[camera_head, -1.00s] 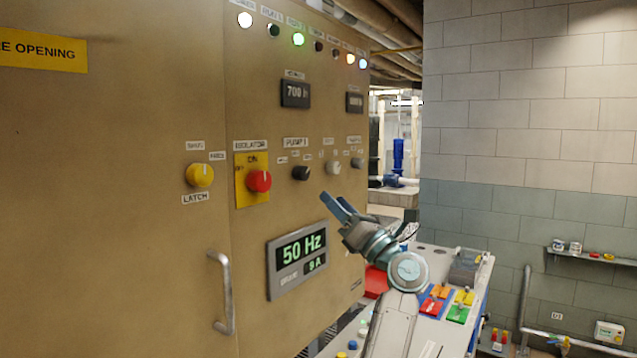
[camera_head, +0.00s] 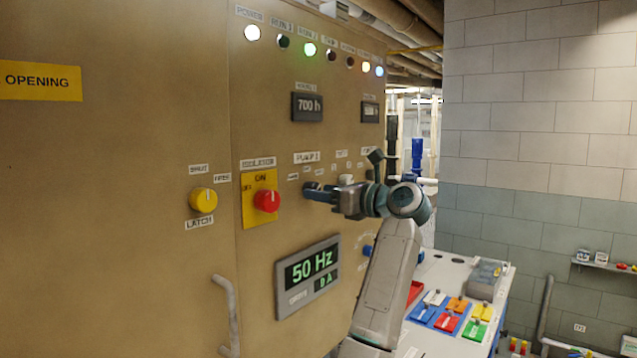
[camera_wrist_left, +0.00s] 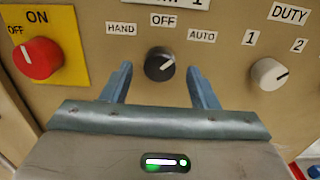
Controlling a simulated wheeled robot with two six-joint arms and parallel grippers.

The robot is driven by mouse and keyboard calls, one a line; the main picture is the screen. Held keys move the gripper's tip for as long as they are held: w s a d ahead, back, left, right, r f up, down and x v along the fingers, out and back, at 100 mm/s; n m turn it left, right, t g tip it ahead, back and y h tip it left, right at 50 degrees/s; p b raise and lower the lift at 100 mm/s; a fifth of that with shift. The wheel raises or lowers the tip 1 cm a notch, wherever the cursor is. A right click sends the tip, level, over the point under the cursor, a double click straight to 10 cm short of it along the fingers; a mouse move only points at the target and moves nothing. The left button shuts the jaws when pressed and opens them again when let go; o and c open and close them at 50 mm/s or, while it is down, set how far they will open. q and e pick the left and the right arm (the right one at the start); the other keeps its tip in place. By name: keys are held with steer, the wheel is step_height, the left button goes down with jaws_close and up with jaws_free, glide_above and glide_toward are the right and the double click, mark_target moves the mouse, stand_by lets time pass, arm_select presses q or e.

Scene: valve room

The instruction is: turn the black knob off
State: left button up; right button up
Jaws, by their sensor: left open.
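The black knob (camera_wrist_left: 159,64) is on the tan panel under the PUMP 1 label (camera_head: 306,157). HAND, OFF and AUTO labels surround it in the left wrist view. Its white mark points up and right, towards the AUTO side. My left gripper (camera_wrist_left: 160,72) is open, with one blue finger on each side of the knob; I cannot tell whether they touch it. In the head view, my left gripper (camera_head: 309,191) is at the panel and mostly hides the knob. My right gripper is not in view.
The red ISOLATOR knob (camera_wrist_left: 36,58) is left of the black knob, and a white DUTY knob (camera_wrist_left: 268,73) is right. A yellow LATCH knob (camera_head: 203,200), a 50 Hz display (camera_head: 308,276) and a metal handle (camera_head: 229,315) are nearby. A worktop (camera_head: 448,277) stands to the right.

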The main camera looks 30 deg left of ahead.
arm_select(q)
steer(key=shift+a, duration=0.9)
steer(key=shift+c, duration=0.2)
